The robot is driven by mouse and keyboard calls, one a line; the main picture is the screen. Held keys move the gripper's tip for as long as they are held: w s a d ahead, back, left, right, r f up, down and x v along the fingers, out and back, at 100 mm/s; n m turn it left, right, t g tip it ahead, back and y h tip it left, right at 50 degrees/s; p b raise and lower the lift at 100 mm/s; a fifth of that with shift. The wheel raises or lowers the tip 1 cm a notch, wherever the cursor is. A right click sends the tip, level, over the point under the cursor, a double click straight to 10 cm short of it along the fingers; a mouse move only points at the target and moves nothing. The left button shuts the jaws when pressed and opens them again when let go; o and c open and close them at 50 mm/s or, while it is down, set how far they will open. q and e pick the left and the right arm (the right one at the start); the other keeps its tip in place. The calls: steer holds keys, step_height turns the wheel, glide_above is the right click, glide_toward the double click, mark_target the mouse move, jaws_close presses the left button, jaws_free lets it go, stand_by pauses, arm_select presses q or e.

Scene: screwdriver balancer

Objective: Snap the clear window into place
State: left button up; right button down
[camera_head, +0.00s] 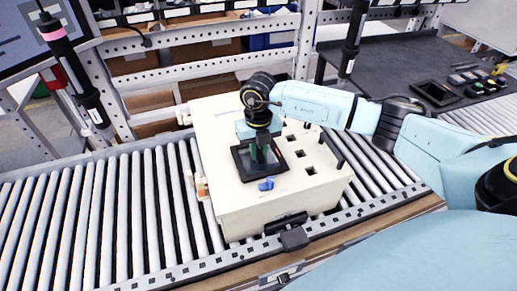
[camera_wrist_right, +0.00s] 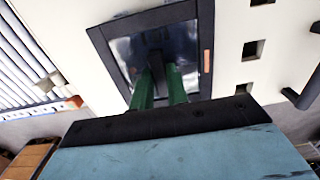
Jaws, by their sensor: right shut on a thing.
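The clear window (camera_wrist_right: 185,42) is a glossy pane in a dark square frame on top of the cream box (camera_head: 215,135); the frame (camera_head: 241,163) also shows in the head view. My right gripper (camera_head: 261,154) points down over the middle of the window. Its green fingers show in the wrist view (camera_wrist_right: 159,72), shut on a dark narrow piece at the pane's middle. The window appears flat on the box top; whether its edges sit flush cannot be told. My left gripper is not in view.
The box stands on a roller conveyor (camera_head: 95,210) with a metal side rail. Square holes (camera_head: 309,170) and dark handles are on the box's right part. A small blue item (camera_head: 266,184) lies before the frame. Tools hang on both sides. The rollers at left are clear.

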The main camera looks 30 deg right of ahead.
steer(key=shift+f+b, duration=0.6)
steer(key=shift+f, duration=0.25)
stand_by(1.1)
steer(key=c, duration=1.3)
jaws_free()
steer(key=shift+r, duration=0.1)
step_height(320, 180, up, 13)
steer(key=b, duration=0.1)
steer(key=shift+r, duration=0.15)
